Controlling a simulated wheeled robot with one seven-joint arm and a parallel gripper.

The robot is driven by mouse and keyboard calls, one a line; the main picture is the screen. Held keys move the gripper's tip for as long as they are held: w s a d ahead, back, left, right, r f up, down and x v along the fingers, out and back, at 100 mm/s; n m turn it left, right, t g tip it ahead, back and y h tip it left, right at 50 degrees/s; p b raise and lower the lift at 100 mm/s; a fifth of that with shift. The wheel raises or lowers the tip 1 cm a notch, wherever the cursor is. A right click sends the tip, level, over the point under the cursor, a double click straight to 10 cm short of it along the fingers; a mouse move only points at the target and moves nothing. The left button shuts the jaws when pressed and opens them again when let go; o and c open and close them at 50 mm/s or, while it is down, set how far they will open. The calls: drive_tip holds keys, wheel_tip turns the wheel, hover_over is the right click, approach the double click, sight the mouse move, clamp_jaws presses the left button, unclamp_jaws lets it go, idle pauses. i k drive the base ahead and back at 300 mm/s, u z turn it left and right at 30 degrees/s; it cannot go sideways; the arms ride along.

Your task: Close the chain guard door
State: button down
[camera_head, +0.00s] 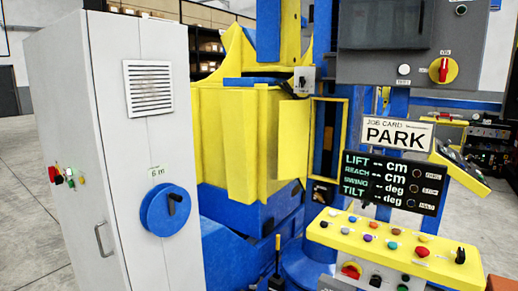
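The chain guard door (293,139) looks like a flat yellow panel at the middle of the head view. It stands open, swung out to the left of a yellow-edged opening (345,140) in the blue column. Dark and blue parts show inside the opening. I cannot make out a handle or latch on the door. My gripper is not in view.
A grey cabinet (95,150) with a blue handwheel (167,210) stands at the left. A yellow button console (395,245) stands at the front right, below a dark readout (392,183) and a PARK card (398,133). Bare floor (22,180) shows at far left.

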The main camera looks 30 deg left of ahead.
sight(294, 115)
drive_tip(key=u, duration=0.65)
drive_tip(key=i, duration=0.75)
drive_tip(key=u, duration=1)
drive_tip(key=i, duration=1)
drive_tip(key=z, duration=0.3)
drive_tip(key=i, duration=1.1)
drive_tip(key=z, duration=0.7)
